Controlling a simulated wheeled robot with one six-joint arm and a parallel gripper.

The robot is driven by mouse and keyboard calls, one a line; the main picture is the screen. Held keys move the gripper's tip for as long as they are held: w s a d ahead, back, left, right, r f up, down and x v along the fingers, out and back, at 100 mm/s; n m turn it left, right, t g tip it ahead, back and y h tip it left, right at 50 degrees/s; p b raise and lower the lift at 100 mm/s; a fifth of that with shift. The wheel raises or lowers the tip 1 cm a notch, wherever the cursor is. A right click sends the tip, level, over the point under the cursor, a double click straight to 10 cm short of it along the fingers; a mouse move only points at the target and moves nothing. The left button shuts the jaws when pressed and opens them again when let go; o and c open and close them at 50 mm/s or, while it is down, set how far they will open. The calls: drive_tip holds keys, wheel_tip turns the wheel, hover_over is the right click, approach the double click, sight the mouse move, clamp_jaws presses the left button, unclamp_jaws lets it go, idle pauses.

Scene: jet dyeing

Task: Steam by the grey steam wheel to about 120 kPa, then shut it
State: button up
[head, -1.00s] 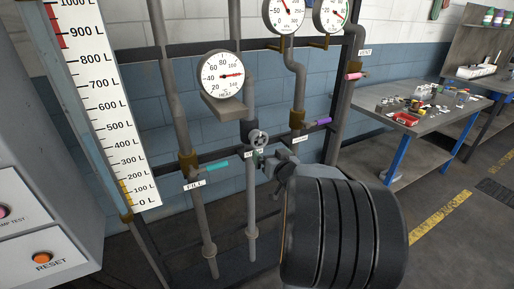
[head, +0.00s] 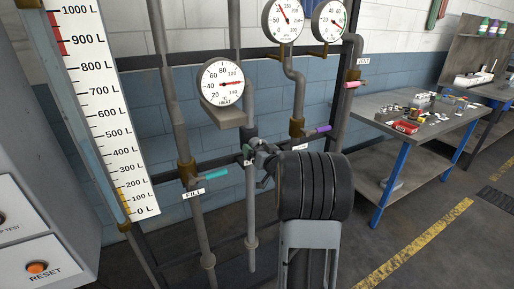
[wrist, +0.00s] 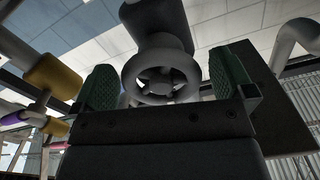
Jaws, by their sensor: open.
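My gripper (wrist: 166,82) is open, one green-padded finger on each side of the wheel, with gaps between the pads and the rim. In the head view my gripper (head: 258,151) is in front of the valve and hides most of the wheel.
The heat gauge (head: 222,82) hangs left of the valve. Nearby are the teal fill handle (head: 216,173), a purple handle (head: 322,129) and the pink vent handle (head: 357,84). A cluttered workbench (head: 440,130) stands right. A level scale (head: 100,100) stands left.

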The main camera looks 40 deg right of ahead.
drive_tip(key=shift+w+d, duration=0.1)
drive_tip(key=shift+w, duration=0.85)
drive_tip(key=c, duration=0.9)
drive_tip(key=shift+f+b, duration=0.1)
drive_tip(key=shift+b, duration=0.25)
drive_tip(key=shift+f+n+b, duration=0.1)
drive_tip(key=shift+n+b, duration=0.6)
drive_tip(key=shift+n, duration=0.1)
drive_tip(key=shift+d+n+b, duration=0.1)
drive_tip(key=shift+n+b, duration=1.1)
drive_tip(key=shift+d+n+b, duration=0.1)
drive_tip(key=shift+n+b, duration=1.7)
drive_tip(key=shift+n, duration=0.5)
drive_tip(key=shift+r, duration=0.2)
